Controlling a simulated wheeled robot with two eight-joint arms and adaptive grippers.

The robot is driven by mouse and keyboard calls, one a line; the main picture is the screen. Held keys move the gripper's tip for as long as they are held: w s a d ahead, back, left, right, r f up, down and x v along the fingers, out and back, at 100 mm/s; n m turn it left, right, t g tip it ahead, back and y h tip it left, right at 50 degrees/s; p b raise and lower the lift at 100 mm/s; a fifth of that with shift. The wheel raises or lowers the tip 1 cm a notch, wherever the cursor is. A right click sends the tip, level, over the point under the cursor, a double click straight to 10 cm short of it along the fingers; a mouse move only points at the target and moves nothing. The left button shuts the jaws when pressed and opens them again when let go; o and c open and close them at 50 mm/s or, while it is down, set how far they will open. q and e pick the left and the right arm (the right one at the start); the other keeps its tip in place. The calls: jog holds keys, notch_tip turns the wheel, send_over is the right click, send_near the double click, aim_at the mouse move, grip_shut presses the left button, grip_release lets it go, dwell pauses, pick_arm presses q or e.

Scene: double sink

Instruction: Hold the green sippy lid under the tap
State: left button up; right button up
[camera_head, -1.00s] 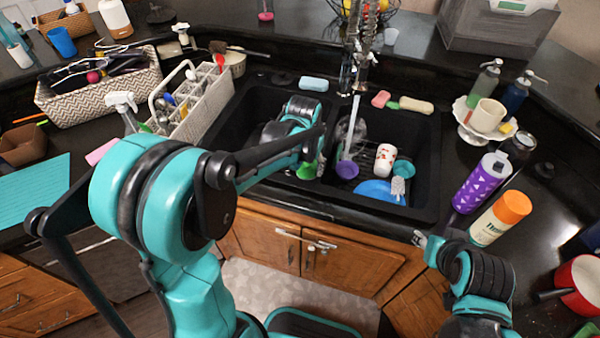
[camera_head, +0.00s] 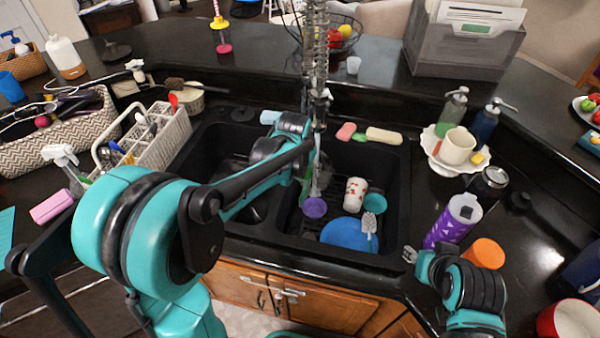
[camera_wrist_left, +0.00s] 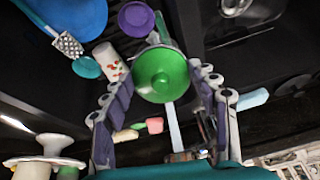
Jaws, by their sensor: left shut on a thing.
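The green sippy lid (camera_wrist_left: 161,74) is round with a raised centre and faces the left wrist view. My left gripper (camera_wrist_left: 154,72) is shut on it, with a finger on each side. In the head view my left forearm reaches over the sink, and its wrist is beside the tap (camera_head: 316,60). The arm largely hides the lid there. A pale stream of water (camera_head: 316,180) runs down beside the gripper toward a purple cup (camera_head: 314,208). I cannot tell whether the stream touches the lid. My right gripper (camera_head: 409,254) is at the sink's front right corner; its opening is unclear.
The black double sink (camera_head: 396,190) holds a blue plate (camera_head: 345,235), a patterned white cup (camera_head: 355,192), a teal cup (camera_head: 375,204) and a brush (camera_head: 369,224). A utensil caddy (camera_head: 160,145) stands left.

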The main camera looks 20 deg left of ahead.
pick_arm(q)
jog(key=w+f+b, duration=0.1)
jog(key=w+f, duration=0.1)
jog(key=w, duration=0.8)
jog(key=shift+d, duration=0.3)
dwell(0.5)
jog(key=shift+d, duration=0.4)
jog(key=shift+a, duration=0.1)
jog(key=shift+a, duration=0.5)
jog(key=shift+d, duration=0.1)
jog(key=shift+d, duration=0.5)
jog(key=shift+a, duration=0.15)
